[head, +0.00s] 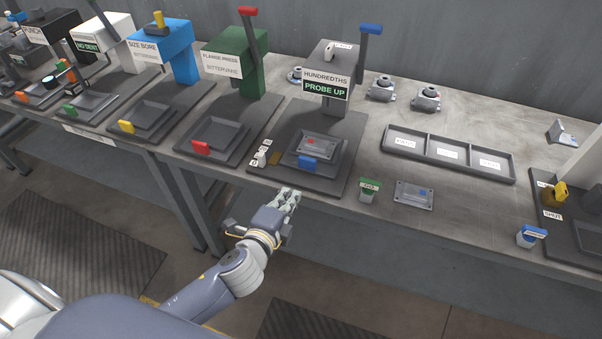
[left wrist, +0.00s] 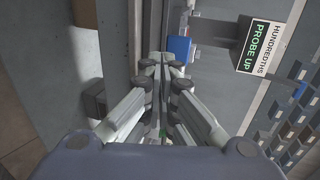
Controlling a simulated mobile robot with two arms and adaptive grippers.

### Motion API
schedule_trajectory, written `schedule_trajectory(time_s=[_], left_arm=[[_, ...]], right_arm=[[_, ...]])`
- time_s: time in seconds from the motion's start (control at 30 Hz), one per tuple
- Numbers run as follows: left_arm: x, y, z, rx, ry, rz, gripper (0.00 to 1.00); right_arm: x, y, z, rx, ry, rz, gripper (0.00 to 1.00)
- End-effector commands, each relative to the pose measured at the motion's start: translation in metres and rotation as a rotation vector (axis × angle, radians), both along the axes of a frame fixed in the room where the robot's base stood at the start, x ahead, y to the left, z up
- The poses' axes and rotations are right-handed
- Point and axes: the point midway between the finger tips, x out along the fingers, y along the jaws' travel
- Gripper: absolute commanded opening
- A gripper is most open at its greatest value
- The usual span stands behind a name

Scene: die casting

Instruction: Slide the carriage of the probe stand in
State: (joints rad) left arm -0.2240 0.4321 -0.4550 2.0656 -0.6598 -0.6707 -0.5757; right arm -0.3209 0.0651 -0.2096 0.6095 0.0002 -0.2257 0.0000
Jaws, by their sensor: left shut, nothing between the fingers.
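The probe stand (head: 334,75) is the grey stand with a sign reading HUNDREDTHS, PROBE UP; its sign also shows in the left wrist view (left wrist: 258,45). Its lever with a blue handle (head: 371,29) stands up. The carriage (head: 325,163) sits on the stand's base at the front, with a blue grip (head: 307,163) on its near edge and a grey part (head: 318,144) lying on it. The blue grip shows in the left wrist view (left wrist: 179,47). My left gripper (head: 289,194) is shut and empty, in front of the bench edge, apart from the blue grip. My right gripper is not in view.
A small white switch (head: 260,158) is on the base left of the carriage. A green-topped container (head: 368,190) and a grey plate (head: 413,195) lie to the right. A three-compartment tray (head: 447,163) is behind them. Other stands line the bench at left.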

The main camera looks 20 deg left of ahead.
Motion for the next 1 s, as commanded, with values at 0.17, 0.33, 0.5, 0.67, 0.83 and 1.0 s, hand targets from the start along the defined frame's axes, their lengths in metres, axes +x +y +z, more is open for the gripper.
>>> schedule_trajectory(time_s=[0.17,0.33,0.5,0.67,0.83,1.0], left_arm=[[0.036,-0.001,-0.010,0.000,-0.001,0.001,0.00],[0.064,-0.002,-0.012,-0.001,-0.003,0.000,0.00],[0.081,-0.003,-0.014,-0.001,-0.001,0.000,0.00],[0.087,-0.003,-0.015,-0.001,0.000,-0.001,0.00],[0.088,-0.003,-0.015,-0.001,0.000,-0.001,0.00],[0.089,-0.003,-0.015,-0.001,-0.001,-0.001,0.00]], right_arm=[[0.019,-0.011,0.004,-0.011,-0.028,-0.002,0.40],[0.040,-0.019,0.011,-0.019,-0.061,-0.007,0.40],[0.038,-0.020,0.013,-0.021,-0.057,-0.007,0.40],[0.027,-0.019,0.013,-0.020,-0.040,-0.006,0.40],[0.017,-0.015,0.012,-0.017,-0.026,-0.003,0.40],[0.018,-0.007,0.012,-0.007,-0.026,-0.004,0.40]])
